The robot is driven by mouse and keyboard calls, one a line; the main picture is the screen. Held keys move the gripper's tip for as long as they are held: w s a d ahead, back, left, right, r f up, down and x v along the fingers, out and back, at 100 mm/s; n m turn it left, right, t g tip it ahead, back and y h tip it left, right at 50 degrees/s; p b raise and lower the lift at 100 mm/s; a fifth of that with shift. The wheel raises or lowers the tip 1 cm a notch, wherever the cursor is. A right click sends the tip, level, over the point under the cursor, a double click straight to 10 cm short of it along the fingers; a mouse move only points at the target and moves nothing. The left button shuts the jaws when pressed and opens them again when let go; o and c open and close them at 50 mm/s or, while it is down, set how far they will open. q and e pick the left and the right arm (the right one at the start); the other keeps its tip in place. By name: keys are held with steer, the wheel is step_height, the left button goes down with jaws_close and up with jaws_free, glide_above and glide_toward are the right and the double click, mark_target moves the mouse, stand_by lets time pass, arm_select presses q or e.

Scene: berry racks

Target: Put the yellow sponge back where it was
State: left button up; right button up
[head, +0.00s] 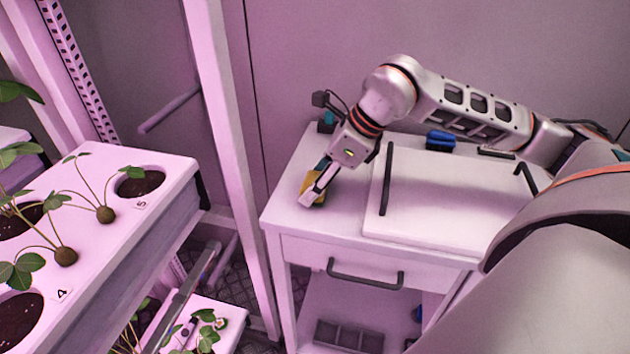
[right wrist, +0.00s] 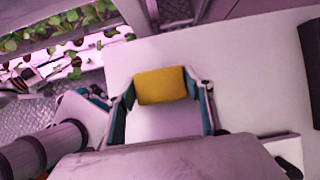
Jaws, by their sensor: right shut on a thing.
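The yellow sponge (right wrist: 161,86) is between the two fingers of my right gripper (right wrist: 162,100) in the right wrist view. In the head view the sponge (head: 318,199) shows partly behind the fingers of my right gripper (head: 314,190), at the left end of the white cabinet top (head: 290,215). The gripper is shut on the sponge and points down at the top. I cannot tell whether the sponge touches the surface. My left gripper is not in view.
A white board with black handles (head: 445,200) lies on the cabinet top, right of the gripper. A blue object (head: 440,140) stands behind it. A drawer handle (head: 365,275) sticks out in front. A plant rack (head: 150,175) stands at the left, across a gap.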

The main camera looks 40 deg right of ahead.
steer(key=shift+r, duration=0.1)
steer(key=o, duration=1)
steer(key=shift+d+r, duration=0.1)
steer(key=shift+r, duration=0.15)
steer(key=v, duration=1.1)
steer(key=shift+s+r+p, duration=0.15)
steer(key=shift+r+p, duration=0.1)
steer(key=shift+p, duration=0.15)
